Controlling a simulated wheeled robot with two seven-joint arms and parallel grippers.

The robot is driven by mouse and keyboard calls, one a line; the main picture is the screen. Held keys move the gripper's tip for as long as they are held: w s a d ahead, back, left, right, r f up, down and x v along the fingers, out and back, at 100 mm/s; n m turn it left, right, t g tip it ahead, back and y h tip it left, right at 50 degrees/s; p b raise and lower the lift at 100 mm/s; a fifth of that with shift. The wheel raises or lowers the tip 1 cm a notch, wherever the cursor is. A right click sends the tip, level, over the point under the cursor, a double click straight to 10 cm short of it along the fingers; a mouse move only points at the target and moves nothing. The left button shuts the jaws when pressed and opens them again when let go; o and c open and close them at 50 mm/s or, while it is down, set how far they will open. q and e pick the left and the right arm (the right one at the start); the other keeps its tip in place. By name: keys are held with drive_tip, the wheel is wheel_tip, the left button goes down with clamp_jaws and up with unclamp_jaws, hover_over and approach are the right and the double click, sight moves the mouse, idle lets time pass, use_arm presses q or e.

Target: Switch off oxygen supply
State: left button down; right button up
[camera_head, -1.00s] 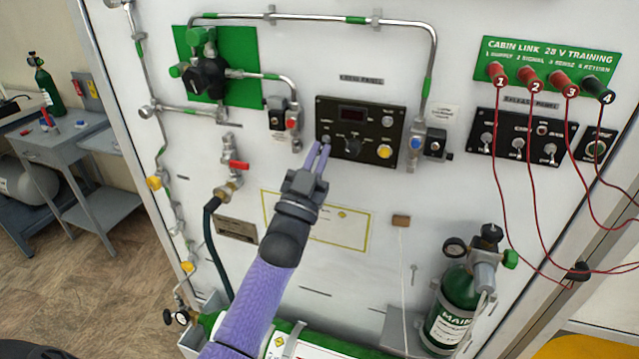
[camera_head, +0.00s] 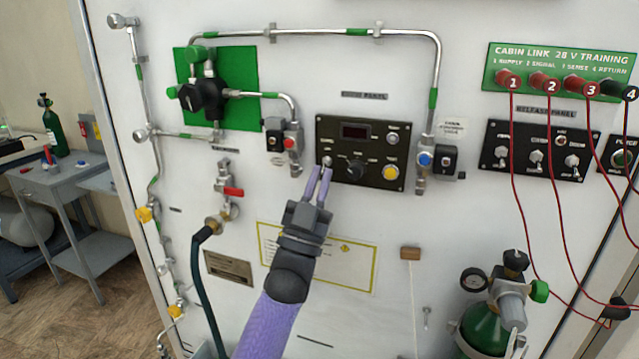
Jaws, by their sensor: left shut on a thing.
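A black control panel (camera_head: 368,128) with a small display, a round knob (camera_head: 354,170), a yellow button (camera_head: 390,172) and a small toggle switch (camera_head: 327,160) at its lower left is fixed on the white wall. My left gripper (camera_head: 320,170) reaches up to this panel's lower left corner. Its two slim fingers are shut on the toggle switch, with a narrow gap between them; the switch is partly hidden by the fingertips. My right gripper is not in view.
A black regulator (camera_head: 203,98) on a green plate, a red-handled valve (camera_head: 232,192) and pipes run left and above. Red cables (camera_head: 515,170) hang at the right. A green cylinder (camera_head: 490,330) stands lower right. A wooden block (camera_head: 410,253) is on the wall.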

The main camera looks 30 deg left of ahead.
use_arm(q)
drive_tip(key=c, duration=0.7)
unclamp_jaws()
drive_tip(key=shift+c, duration=0.2)
drive_tip(key=v, duration=1)
drive_tip(key=shift+b, duration=0.35)
drive_tip(key=shift+f, duration=0.1)
